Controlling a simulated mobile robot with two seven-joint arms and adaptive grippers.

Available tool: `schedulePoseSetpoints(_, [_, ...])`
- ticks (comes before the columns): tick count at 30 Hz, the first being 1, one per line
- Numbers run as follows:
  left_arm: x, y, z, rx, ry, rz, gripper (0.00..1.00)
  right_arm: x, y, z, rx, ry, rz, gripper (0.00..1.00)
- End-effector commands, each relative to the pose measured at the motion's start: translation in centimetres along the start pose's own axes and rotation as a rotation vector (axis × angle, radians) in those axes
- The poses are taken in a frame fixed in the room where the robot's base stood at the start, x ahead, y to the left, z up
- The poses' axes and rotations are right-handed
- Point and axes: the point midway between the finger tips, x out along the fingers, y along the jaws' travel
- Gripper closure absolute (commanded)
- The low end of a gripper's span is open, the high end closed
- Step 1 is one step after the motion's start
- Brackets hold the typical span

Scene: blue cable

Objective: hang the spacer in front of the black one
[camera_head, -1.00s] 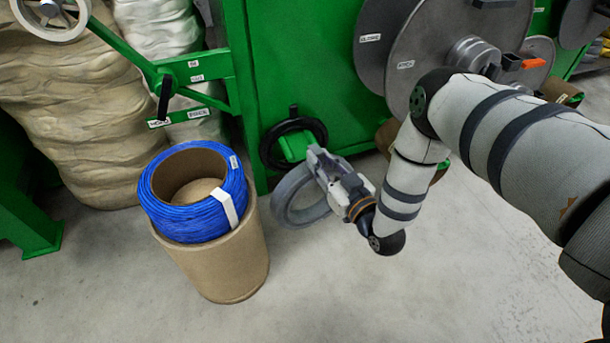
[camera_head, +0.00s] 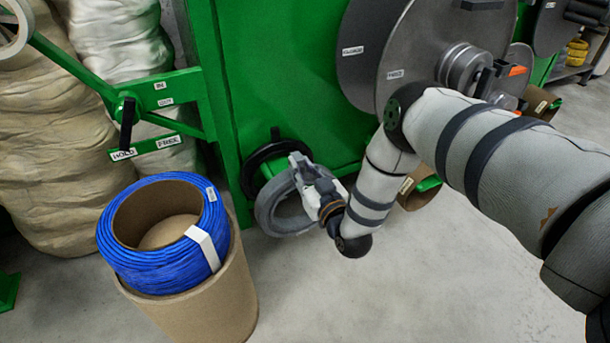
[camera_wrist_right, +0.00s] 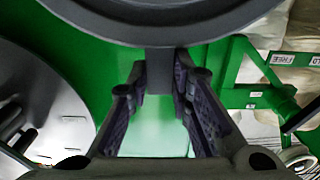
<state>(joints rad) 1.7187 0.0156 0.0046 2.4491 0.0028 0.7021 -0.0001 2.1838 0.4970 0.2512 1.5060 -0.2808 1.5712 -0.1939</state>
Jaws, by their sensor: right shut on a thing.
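The spacer is a grey ring (camera_head: 268,222) in the head view, in front of the green cabinet. In the right wrist view the grey ring (camera_wrist_right: 160,28) crosses the top of the picture, gripped between the two fingers (camera_wrist_right: 160,85). The black ring (camera_head: 252,158) hangs on a green peg (camera_head: 270,168) at the cabinet's lower side. The grey ring is close to the peg and partly overlaps it; whether it is around the peg I cannot tell. My left gripper is not in view.
A blue cable coil (camera_head: 165,265) sits on a brown cardboard drum (camera_head: 215,310) at the left front. A green lever frame with labels (camera_head: 170,110) is above it. Large grey reel discs (camera_head: 400,50) stand at upper right. The floor (camera_head: 330,300) is clear.

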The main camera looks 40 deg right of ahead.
Motion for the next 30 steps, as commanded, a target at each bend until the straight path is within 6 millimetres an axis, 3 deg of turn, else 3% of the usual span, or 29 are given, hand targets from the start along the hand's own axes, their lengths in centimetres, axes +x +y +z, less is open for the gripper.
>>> schedulePoseSetpoints(18, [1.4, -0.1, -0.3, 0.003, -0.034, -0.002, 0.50, 4.7, -0.1, 0.1, 0.000, 0.002, -0.001, 1.00])
schedulePoseSetpoints(30, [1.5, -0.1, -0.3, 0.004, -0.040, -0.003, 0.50, 5.5, 0.0, -0.1, 0.001, 0.002, -0.001, 1.00])
